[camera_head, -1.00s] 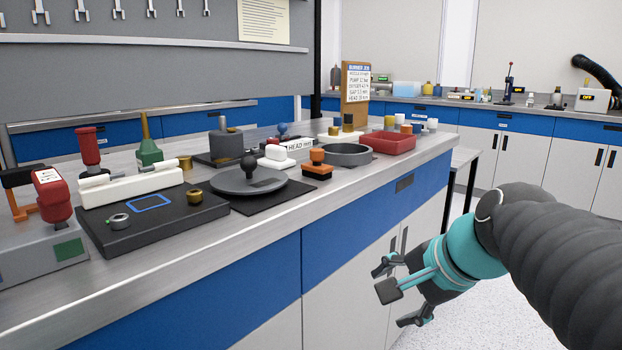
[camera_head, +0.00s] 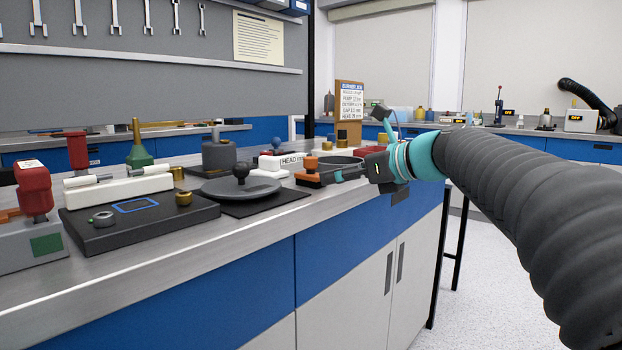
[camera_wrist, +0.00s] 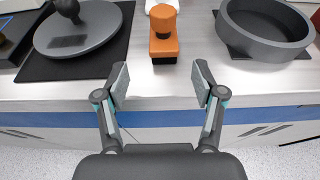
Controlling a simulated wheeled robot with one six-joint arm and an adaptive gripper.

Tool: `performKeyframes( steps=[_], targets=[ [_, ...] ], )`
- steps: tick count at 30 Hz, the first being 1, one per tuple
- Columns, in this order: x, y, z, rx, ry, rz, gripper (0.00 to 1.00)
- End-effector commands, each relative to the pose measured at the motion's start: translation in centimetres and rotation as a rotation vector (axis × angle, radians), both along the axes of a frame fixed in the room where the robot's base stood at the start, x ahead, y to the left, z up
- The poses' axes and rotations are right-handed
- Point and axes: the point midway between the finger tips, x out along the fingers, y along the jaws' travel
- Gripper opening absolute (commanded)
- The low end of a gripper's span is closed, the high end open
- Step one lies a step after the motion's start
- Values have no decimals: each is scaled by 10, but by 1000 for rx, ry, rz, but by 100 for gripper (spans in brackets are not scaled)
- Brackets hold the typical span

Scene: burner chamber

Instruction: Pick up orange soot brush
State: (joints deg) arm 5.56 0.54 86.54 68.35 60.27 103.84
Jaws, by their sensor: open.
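The orange soot brush (camera_head: 313,172) stands on the steel bench near its front edge, between the grey disc plate and the grey round dish. It has an orange block body with a round orange knob on a dark neck. In the wrist view the brush (camera_wrist: 163,45) is at the top centre, lined up between the fingers but beyond their tips. My gripper (camera_wrist: 160,84) is open and empty, with its fingers over the bench's front edge. In the head view my gripper (camera_head: 372,168) is beside the dish, to the right of the brush, and its fingers are partly hidden.
The grey disc plate (camera_wrist: 98,38) with a black knob lies left of the brush on a dark mat. The grey round dish (camera_wrist: 262,42) stands to the right. A white block (camera_head: 268,170) is behind the brush. Bare steel lies in front of the brush.

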Motion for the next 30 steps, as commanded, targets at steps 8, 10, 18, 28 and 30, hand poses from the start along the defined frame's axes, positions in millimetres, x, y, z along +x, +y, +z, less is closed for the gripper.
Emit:
performKeyframes(
  steps=[8, 10, 18, 28, 30],
  targets=[
    [18, 24, -9, -1, -1, 0, 69],
    [20, 26, -9, -1, -1, 0, 69],
    [45, 50, -8, -1, 0, 3, 69],
    [56, 64, -14, -2, -1, 0, 69],
    [56, 64, -14, -2, -1, 0, 69]
  ],
)
